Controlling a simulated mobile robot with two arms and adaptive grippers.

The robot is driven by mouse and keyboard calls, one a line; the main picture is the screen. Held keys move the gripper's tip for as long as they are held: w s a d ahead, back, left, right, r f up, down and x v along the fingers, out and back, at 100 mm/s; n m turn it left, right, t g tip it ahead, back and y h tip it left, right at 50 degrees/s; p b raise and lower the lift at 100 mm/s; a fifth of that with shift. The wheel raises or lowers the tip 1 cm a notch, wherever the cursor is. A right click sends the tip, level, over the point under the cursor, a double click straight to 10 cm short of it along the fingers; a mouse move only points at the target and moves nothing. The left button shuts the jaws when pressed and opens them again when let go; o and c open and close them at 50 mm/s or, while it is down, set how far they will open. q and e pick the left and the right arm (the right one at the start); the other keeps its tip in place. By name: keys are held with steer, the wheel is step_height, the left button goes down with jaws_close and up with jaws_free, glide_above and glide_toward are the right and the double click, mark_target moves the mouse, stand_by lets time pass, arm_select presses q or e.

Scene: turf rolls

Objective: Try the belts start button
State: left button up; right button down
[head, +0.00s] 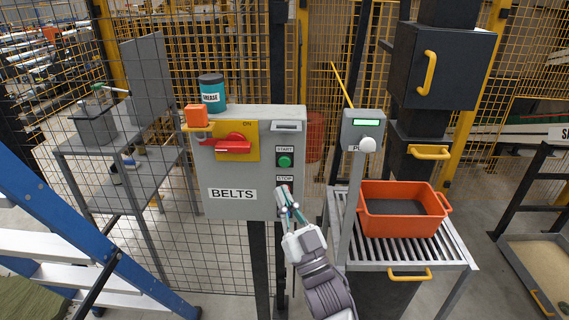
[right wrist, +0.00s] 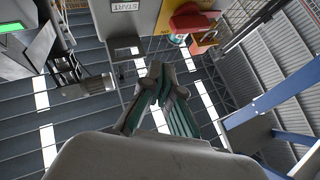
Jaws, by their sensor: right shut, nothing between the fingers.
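The grey BELTS control box (head: 232,208) stands on posts in the middle of the head view. Its green start button (head: 285,161) sits under a START label on the right of its face. A STOP label (head: 285,178) is below, and the stop button under it is mostly hidden by my fingertips. A red rotary handle (head: 232,146) lies level on a yellow plate marked ON. My right gripper (head: 287,207) is shut and empty, below the start button, near the box's lower right edge. In the right wrist view its fingers (right wrist: 160,82) meet; the START label (right wrist: 125,5) shows at the top.
An orange block (head: 196,115) is at the box's upper left, and a GREASE can (head: 211,90) stands on top. A grey post with a green display (head: 367,122) and white knob stands right. An orange crate (head: 400,222) sits on rollers. A blue ladder (head: 90,245) is at left.

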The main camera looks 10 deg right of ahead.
mark_target(285, 162)
steer(key=shift+w+d+b, duration=0.2)
steer(key=shift+w+b, duration=0.5)
steer(key=shift+w, duration=0.75)
steer(key=shift+w+d+b, duration=0.25)
steer(key=shift+w+b, duration=0.4)
steer(key=shift+w, duration=0.85)
steer(key=shift+w+d+b, duration=0.2)
steer(key=shift+w+b, duration=0.5)
steer(key=shift+w, duration=0.75)
steer(key=shift+w, duration=0.1)
steer(key=shift+w, duration=0.3)
steer(key=shift+w+d+b, duration=0.15)
steer(key=shift+w+b, duration=0.25)
steer(key=shift+s, duration=0.1)
steer(key=shift+s+p, duration=0.55)
steer(key=shift+s, duration=0.2)
